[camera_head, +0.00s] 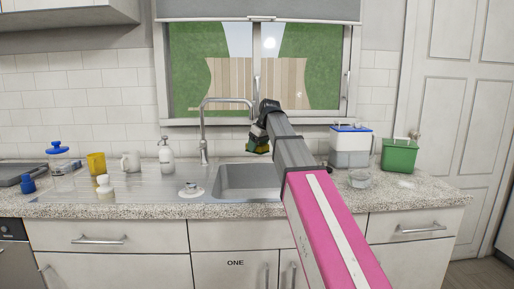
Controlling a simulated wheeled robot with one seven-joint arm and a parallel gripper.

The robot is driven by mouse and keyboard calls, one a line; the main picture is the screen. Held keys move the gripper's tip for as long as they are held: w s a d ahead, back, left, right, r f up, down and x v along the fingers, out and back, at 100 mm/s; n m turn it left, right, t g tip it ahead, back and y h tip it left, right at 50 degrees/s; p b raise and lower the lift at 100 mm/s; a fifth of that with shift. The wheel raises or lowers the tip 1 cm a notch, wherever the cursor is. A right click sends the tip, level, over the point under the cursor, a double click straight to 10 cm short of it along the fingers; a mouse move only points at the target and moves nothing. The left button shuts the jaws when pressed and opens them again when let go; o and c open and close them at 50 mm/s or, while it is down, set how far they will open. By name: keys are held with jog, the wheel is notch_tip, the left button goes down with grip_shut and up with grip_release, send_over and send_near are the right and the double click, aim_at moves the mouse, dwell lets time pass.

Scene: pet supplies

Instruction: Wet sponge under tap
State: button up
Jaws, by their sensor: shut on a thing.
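My gripper (258,138) is over the sink (235,184), at the far end of my arm, which reaches in from the lower right. It is shut on a small sponge (258,147) that looks yellow and dark green and hangs below the jaws. The metal tap (203,127) stands behind the sink and its spout curves to the right. The spout's end is close to my gripper and the sponge. I cannot tell whether they touch or whether water runs. My arm hides the right part of the sink.
Left of the sink stand a soap bottle (166,157), a white mug (131,162), a yellow cup (96,163) and a lidded jar (59,158). A white disc-shaped item (190,190) lies near the sink's left edge. Right are a blue-lidded container (349,147), green box (399,155) and glass bowl (359,179).

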aim_at(258, 147)
jog(key=shift+s, duration=2.35)
jog(key=shift+s+r, duration=1)
jog(key=shift+s, duration=0.25)
jog(key=shift+s+r, duration=1)
jog(key=shift+s, duration=0.25)
